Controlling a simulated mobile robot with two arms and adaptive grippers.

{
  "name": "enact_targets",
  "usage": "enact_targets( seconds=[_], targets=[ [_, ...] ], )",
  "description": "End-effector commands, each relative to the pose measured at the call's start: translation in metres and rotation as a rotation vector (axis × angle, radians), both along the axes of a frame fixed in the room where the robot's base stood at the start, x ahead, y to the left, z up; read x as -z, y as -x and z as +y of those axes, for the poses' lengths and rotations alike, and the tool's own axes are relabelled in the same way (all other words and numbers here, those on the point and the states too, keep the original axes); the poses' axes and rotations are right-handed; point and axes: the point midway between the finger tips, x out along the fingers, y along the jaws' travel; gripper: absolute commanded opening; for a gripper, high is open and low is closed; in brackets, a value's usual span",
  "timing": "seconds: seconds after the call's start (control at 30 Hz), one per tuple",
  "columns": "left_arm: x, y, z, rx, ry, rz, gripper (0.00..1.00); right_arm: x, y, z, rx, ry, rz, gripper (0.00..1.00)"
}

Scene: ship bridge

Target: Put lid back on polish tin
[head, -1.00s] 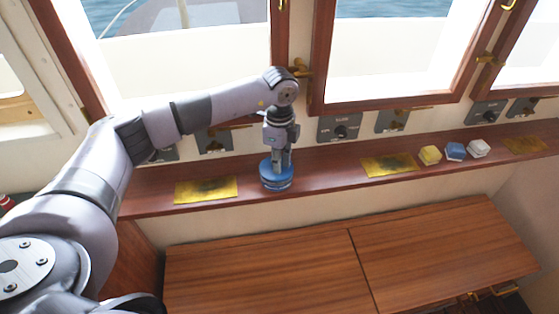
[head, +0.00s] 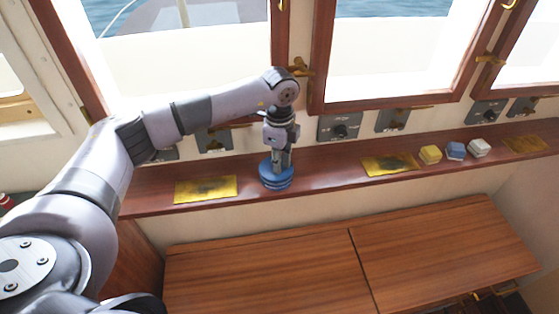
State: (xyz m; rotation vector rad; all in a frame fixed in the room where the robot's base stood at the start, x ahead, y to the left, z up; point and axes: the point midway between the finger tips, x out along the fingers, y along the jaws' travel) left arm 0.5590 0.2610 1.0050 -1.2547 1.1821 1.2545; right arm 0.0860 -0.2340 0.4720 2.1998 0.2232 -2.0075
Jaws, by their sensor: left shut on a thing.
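A round blue polish tin (head: 275,183) sits on the wooden ledge below the windows, between two yellow cloths. My left gripper (head: 277,165) points straight down over it and is shut on the blue lid (head: 266,168) at the top of the tin. The lid and tin look like one blue stack, with a darker band between them. Whether the lid is fully seated is too small to tell. My right gripper is not in view.
A yellow cloth (head: 205,189) lies left of the tin and another (head: 390,165) to the right. Further right stand a yellow block (head: 430,155), a blue block (head: 455,150) and a white block (head: 479,148). Switch panels (head: 340,128) line the wall behind. A wooden cabinet top (head: 300,265) below is clear.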

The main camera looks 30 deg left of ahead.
Motion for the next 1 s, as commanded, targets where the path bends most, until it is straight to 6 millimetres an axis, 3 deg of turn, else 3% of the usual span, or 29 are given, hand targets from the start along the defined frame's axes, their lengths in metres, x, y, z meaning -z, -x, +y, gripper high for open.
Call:
enact_targets(
  seconds=[0.33, 0.37, 0.4, 0.7, 0.9, 1.0],
  targets=[
    [0.0004, 0.0000, -0.0002, 0.000, 0.000, 0.000, 0.00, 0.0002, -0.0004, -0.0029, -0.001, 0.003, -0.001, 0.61],
    [0.0004, 0.0000, -0.0002, 0.000, 0.000, 0.000, 0.18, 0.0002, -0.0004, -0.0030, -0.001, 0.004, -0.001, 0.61],
    [0.0004, 0.0000, -0.0001, 0.000, 0.000, 0.000, 0.21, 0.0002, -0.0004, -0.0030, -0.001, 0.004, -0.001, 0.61],
    [0.0004, 0.0000, -0.0001, 0.000, 0.000, 0.000, 0.40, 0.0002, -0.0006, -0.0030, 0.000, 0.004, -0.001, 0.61],
    [0.0005, 0.0000, 0.0000, 0.000, 0.000, 0.000, 0.40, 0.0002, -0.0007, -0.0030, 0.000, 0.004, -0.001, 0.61],
    [0.0006, 0.0001, 0.0000, 0.000, 0.000, 0.000, 0.46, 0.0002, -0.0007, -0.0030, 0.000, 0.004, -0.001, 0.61]
  ],
)
